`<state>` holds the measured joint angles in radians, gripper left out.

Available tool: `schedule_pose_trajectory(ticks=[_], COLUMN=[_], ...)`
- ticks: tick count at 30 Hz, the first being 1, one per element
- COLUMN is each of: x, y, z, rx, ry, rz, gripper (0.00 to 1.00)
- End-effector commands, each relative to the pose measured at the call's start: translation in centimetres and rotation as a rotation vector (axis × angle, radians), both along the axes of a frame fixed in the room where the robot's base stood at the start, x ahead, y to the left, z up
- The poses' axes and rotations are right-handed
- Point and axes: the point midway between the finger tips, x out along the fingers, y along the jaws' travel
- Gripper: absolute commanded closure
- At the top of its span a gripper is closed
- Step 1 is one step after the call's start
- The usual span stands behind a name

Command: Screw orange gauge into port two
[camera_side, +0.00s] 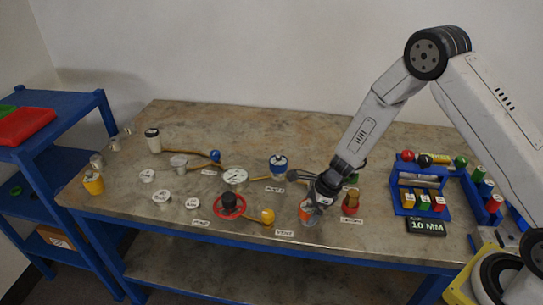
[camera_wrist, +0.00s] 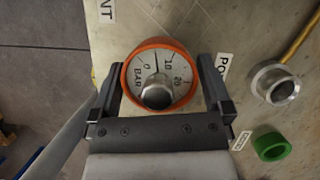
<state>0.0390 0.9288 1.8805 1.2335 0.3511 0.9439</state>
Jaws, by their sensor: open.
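The orange gauge (camera_wrist: 129,75) has an orange rim and a white dial marked 0, 10, 20 and BAR. In the wrist view it lies between the two fingers of my gripper (camera_wrist: 162,64), which are open on either side of it. A silver round part (camera_wrist: 156,96) covers part of the dial. In the side view my gripper (camera_side: 318,198) is low over the gauge (camera_side: 307,213) near the bench's front edge and partly hides it. I cannot tell whether the fingers touch the rim.
A green ring (camera_wrist: 270,144) lies at lower right in the wrist view. A blue rack (camera_side: 420,207) stands farther right.

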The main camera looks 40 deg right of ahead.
Motion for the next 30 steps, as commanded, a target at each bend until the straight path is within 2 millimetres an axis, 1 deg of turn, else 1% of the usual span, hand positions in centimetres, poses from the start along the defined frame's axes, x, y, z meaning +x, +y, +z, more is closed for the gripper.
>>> schedule_pose_trajectory(ticks=[11,14,15,17,18,20,30], x=[0.00,0.00,-0.01,-0.01,-0.01,-0.01,0.05], y=[0.00,0.00,0.00,0.00,0.00,0.00,0.00], z=[0.02,0.03,0.03,0.03,0.03,0.03,0.22], rx=[0.000,0.000,0.000,0.000,0.000,0.000,0.000], ry=[0.000,0.000,0.000,0.000,0.000,0.000,-0.002], rz=[0.000,0.000,0.000,0.000,0.000,0.000,0.001], gripper=[0.00,0.29,0.41,0.60,0.73,0.91,0.91])
